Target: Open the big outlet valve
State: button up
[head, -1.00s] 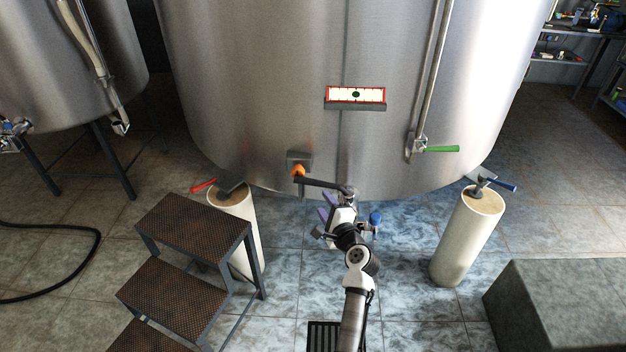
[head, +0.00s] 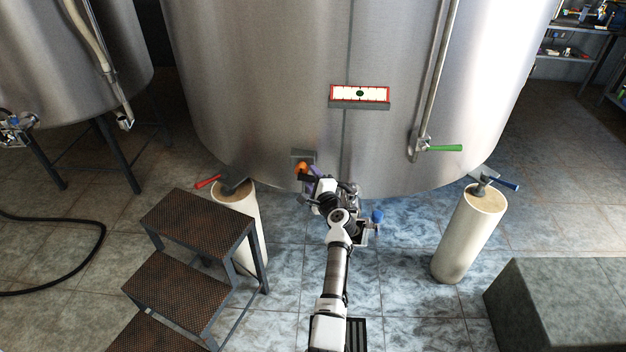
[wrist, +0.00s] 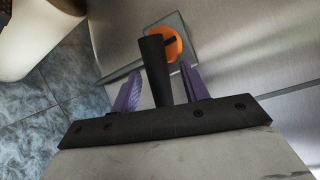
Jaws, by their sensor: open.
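The big outlet valve has an orange hub (head: 301,168) on a square plate low on the front of the large steel tank. The hub also shows in the wrist view (wrist: 168,43). Its black lever (wrist: 154,68) comes out from the hub towards the wrist camera. In the head view the lever looks short and is partly hidden by my gripper. My gripper (head: 314,185) is open just below and right of the hub. In the wrist view its purple fingers (wrist: 160,80) stand on either side of the lever, with visible gaps; I cannot tell whether either touches it.
A step stool (head: 198,222) stands left of my arm. Pale pillars carry the tank at left (head: 246,205) and right (head: 468,235). A blue knob (head: 377,215) on metal fittings is close right of my gripper. Green (head: 445,148) and red (head: 207,182) handles are farther off.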

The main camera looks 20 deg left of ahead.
grip_shut()
jog(key=shift+s+f+b, duration=0.1)
jog(key=shift+b, duration=0.2)
jog(key=s+d+n+g+y+b, duration=0.4)
jog(key=s+n+g+y+b, duration=0.1)
jog(key=s+n+g+b, duration=0.1)
jog(key=shift+s+d+n+g+y+b, duration=0.3)
jog(key=shift+n+g+b, duration=0.6)
jog(key=shift+g, duration=0.9)
